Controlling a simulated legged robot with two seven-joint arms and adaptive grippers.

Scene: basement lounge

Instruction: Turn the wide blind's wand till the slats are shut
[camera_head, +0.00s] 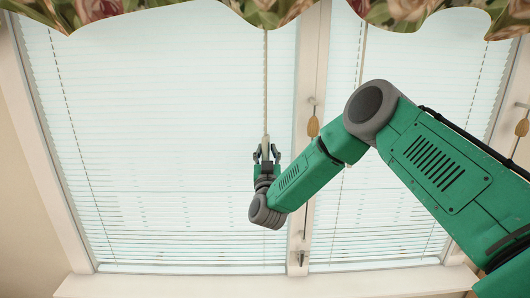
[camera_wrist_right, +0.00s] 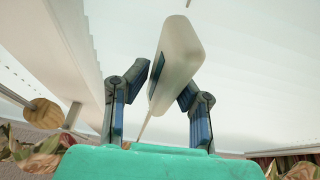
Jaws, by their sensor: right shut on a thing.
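The wide blind (camera_head: 160,130) fills the left window in the head view. Its pale slats look nearly flat in the upper part, with thin lines and small gaps between slats in the lower part. Its wand (camera_head: 265,90) hangs down near the blind's right edge. My right gripper (camera_head: 267,153) points up and is shut on the wand's lower end. In the wrist view the thick pale handle of the wand (camera_wrist_right: 177,62) stands between the two fingers of my right gripper (camera_wrist_right: 172,92). My left gripper is not in view.
A narrower blind (camera_head: 400,225) hangs on the right, partly behind my right arm. A wooden cord pull (camera_head: 313,127) hangs by the middle post; another (camera_head: 522,127) is at the far right. A floral valance (camera_head: 400,14) covers the top. The sill (camera_head: 200,285) is bare.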

